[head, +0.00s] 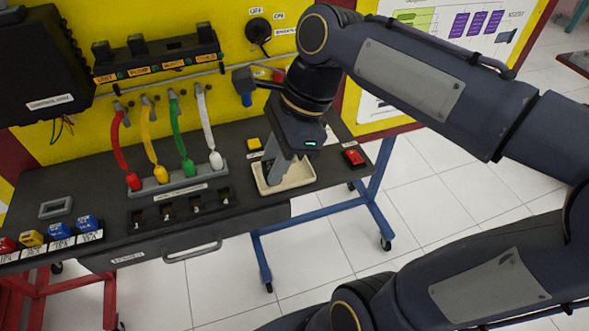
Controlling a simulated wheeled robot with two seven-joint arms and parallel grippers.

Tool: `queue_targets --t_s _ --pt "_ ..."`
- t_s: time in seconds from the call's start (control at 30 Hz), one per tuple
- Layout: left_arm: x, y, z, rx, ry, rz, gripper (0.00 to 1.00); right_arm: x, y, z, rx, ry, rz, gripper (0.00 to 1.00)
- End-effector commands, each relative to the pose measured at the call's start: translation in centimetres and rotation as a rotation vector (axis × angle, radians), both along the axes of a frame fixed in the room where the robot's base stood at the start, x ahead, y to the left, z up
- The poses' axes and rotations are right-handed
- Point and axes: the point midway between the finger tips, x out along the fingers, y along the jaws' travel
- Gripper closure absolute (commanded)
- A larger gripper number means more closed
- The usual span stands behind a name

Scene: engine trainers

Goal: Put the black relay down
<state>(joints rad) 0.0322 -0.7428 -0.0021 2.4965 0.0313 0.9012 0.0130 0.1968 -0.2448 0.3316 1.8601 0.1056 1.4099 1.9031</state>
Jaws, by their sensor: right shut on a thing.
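My right gripper (274,176) reaches down over the small cream tray (298,183) on the dark bench. Its grey fingers are shut on the black relay, low inside the tray's outline. The relay is mostly hidden by the fingers and hard to tell from them. I cannot tell if it touches the tray floor. My left gripper is not in view.
A grey rack (180,188) with coloured leads and a black socket strip (182,207) stand left. Coloured relays (60,230) sit at the bench's left end.

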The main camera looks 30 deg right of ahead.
Motion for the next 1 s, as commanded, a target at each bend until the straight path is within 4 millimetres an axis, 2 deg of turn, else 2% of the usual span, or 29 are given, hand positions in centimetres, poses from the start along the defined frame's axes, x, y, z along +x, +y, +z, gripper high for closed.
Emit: queue_targets --t_s 0.27,0.4,0.53,0.77,1.0 --pt "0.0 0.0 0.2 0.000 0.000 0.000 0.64 5.5 -4.4 -3.1 0.001 0.006 -0.005 0.97" --pt "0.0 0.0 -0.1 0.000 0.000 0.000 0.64 7.2 -5.7 -5.9 0.000 0.006 -0.003 0.97" --pt "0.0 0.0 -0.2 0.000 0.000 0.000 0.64 8.3 -6.5 -7.4 0.000 0.003 -0.002 0.97" --pt "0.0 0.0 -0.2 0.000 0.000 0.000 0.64 9.1 -7.2 -8.6 0.000 0.002 -0.002 0.97" --pt "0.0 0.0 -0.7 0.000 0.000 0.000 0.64 9.3 -7.4 -11.9 -0.001 0.004 -0.001 0.97"
